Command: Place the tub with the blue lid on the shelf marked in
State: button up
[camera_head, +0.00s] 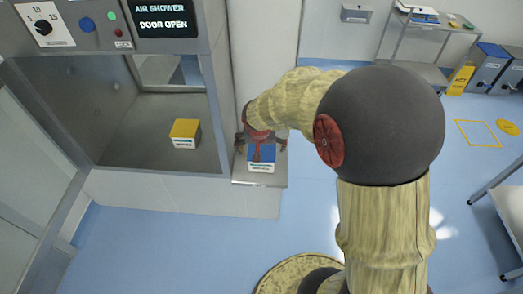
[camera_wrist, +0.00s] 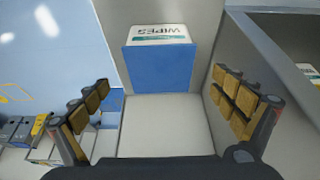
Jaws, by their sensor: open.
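The tub with the blue lid (camera_head: 262,153) stands on a small grey shelf (camera_head: 245,183) beside the chamber in the head view. In the wrist view its blue lid (camera_wrist: 160,68) and white side printed "WIPES" (camera_wrist: 160,34) are at the upper middle. My gripper (camera_head: 262,140) is over the tub in the head view and partly covers its lid. In the wrist view my gripper (camera_wrist: 160,105) is open, with its fingers wide apart at left and right. Nothing is held. I cannot read a marking "in" on any shelf.
A tub with a yellow lid (camera_head: 185,129) stands inside the open chamber (camera_head: 130,150). A panel above reads "AIR SHOWER DOOR OPEN" (camera_head: 162,17). A grey wall (camera_head: 217,90) divides chamber and small shelf. Bins (camera_head: 489,68) and a trolley (camera_head: 415,45) stand at the far right.

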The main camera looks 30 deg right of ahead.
jog(key=v, duration=0.3)
jog(key=s+a+r+n, duration=0.1)
jog(key=s+a+r, duration=0.25)
jog(key=r, duration=0.25)
jog(key=s+a+r+n, duration=0.2)
jog(key=s+r, duration=0.3)
jog(key=r, duration=0.1)
jog(key=s+a+r+n+t+y, duration=0.1)
jog(key=s+a+r+n, duration=0.1)
jog(key=s, duration=0.4)
jog(key=s+a+r+n+y, duration=0.1)
jog(key=s+a+r, duration=0.2)
jog(key=s, duration=0.4)
jog(key=shift+a+n+t+y, duration=0.3)
jog(key=shift+a+n+t, duration=0.1)
jog(key=shift+a, duration=0.45)
jog(key=shift+f+b, duration=0.9)
jog(key=shift+f, duration=0.05)
jog(key=shift+r, duration=0.15)
jog(key=shift+c, duration=0.8)
